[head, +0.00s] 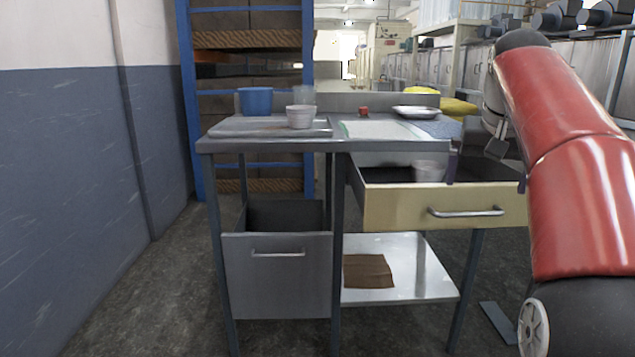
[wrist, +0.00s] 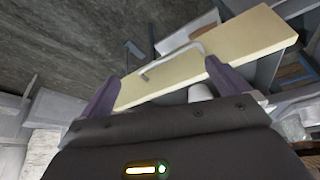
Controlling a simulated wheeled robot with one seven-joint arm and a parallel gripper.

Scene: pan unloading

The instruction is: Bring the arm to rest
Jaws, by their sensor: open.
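My gripper (wrist: 162,77) is open, with its two purple fingers apart and nothing seen between them. In the head view my red arm comes in from the right, and the gripper hangs over the right part of the open drawer (head: 400,206). The drawer has a cream front and a metal handle (head: 466,212). A white cup (head: 428,172) stands in the drawer, left of the gripper. A white rounded thing (wrist: 200,92), probably that cup, shows beyond the gripper body in the wrist view. The drawer front (wrist: 235,45) crosses behind the fingers there.
A grey bin (head: 278,275) is below left. A brown cloth (head: 368,271) lies on the shelf.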

